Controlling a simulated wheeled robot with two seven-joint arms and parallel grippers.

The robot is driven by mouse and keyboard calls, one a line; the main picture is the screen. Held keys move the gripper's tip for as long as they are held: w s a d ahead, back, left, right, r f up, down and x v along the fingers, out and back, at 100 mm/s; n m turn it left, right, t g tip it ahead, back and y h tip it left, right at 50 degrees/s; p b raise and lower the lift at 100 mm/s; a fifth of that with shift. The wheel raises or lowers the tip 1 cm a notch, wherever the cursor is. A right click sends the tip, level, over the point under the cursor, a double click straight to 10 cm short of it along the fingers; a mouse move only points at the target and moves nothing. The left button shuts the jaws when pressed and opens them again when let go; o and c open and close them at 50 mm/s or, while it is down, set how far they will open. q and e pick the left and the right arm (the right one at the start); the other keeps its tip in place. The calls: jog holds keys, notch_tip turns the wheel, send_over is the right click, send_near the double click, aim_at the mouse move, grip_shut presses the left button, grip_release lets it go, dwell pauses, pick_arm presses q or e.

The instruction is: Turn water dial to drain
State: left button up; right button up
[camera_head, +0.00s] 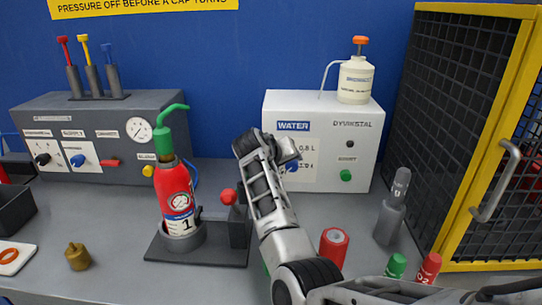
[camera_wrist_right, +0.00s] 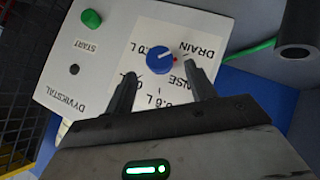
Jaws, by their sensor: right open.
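In the head view my right gripper mostly hides the dial (camera_head: 291,167). My right gripper (camera_wrist_right: 158,70) is open, its fingers apart on either side of the dial's near edge; contact is unclear. My left gripper is out of view.
A red extinguisher (camera_head: 174,195) stands in a dark holder left of my right arm. A green start button (camera_head: 346,175) is right of the dial. A yellow-framed mesh cage (camera_head: 500,130) bounds the right side. Red and green cylinders stand near the front.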

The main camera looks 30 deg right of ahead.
jog(key=b+v, duration=0.1)
jog(key=v, duration=1.1)
jog(key=shift+s, duration=0.1)
